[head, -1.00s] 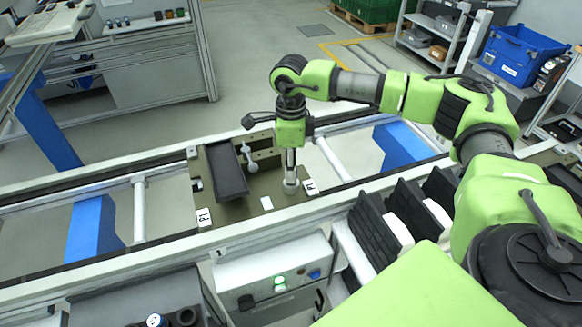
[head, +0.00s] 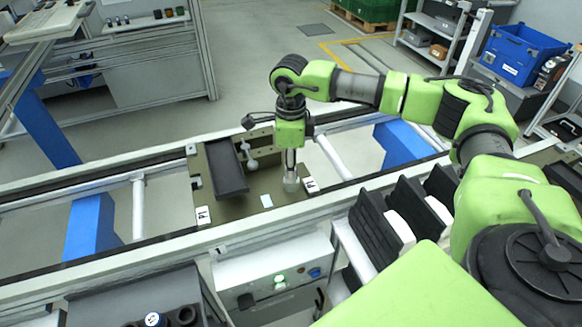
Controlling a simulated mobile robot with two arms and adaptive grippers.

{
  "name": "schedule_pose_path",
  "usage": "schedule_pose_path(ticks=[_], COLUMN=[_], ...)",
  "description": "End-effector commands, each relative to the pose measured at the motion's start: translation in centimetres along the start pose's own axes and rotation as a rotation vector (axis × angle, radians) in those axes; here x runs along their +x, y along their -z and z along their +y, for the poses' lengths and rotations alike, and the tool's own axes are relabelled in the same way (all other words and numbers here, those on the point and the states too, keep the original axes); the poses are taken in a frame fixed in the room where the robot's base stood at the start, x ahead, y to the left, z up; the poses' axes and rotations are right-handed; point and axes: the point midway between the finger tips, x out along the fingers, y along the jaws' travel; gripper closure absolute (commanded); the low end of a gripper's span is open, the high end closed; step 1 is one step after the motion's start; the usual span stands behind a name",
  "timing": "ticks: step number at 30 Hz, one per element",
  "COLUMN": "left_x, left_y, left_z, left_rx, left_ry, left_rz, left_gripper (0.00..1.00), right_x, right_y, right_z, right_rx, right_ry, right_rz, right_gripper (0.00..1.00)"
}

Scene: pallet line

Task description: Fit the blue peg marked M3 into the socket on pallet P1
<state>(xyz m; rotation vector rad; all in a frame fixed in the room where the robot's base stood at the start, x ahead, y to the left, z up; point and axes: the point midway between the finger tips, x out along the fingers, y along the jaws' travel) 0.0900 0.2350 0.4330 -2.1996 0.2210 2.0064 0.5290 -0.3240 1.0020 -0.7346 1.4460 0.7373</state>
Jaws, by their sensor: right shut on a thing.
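Pallet P1 (head: 228,208) is an olive plate on the conveyor. It carries a dark tray-like block, a small pale lever and white tags too small to read surely. My right gripper (head: 291,180) points straight down at the pallet's right part, close above its surface. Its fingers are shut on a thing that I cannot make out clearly. A pale grey round part (head: 291,187) shows at the fingertips; I cannot tell whether it is the socket or the held thing. I cannot identify the M3 peg surely. My left gripper is out of view.
The conveyor rail (head: 150,246) runs along the pallet's near side. A control box (head: 275,268) with a lit green button stands in front. Black bins (head: 380,225) are at its right. Short cylinders, one with a white top (head: 155,320), stand at the lower left edge.

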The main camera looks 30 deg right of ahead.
Motion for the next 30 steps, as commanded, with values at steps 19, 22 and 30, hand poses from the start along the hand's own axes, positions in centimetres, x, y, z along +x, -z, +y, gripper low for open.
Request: schedule_pose_path(ticks=[19,22,30], left_x=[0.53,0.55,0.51], left_y=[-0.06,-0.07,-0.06], left_z=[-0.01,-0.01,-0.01], left_rx=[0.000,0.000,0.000], left_ry=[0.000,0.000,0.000], left_rz=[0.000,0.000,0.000], left_gripper=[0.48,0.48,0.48], right_x=[0.50,0.48,0.40], right_y=[-0.01,-0.03,-0.05], right_z=[0.01,-0.01,-0.03], right_rx=[0.000,0.000,0.000], right_ry=[0.000,0.000,0.001], right_rz=[0.000,-0.001,-0.002], right_gripper=[1.00,1.00,1.00])
